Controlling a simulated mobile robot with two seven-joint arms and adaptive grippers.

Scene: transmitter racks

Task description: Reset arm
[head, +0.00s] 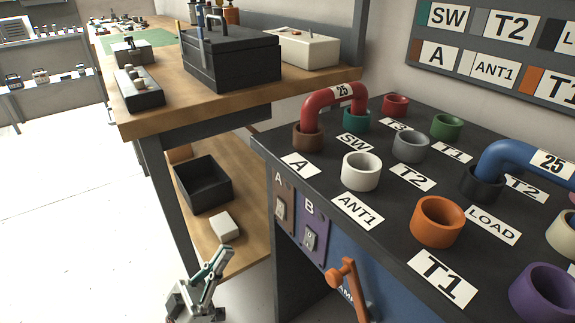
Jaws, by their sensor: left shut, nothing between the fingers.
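My left gripper (222,254) shows at the bottom, left of centre, with its fingers together and nothing visible between them. It is beside the dark patch-panel cabinet (288,150), in front of the wooden bench's lower shelf, and apart from both as far as I can tell. The cabinet front carries an orange lever (348,280) and switches marked A (281,208) and B (310,240). My right gripper is not in view.
A red U-link (333,92) and a blue U-link (520,155) sit in coloured sockets on the cabinet top. A black bin (204,184) and white block (225,227) lie on the lower shelf. The pale floor (75,220) at left is clear.

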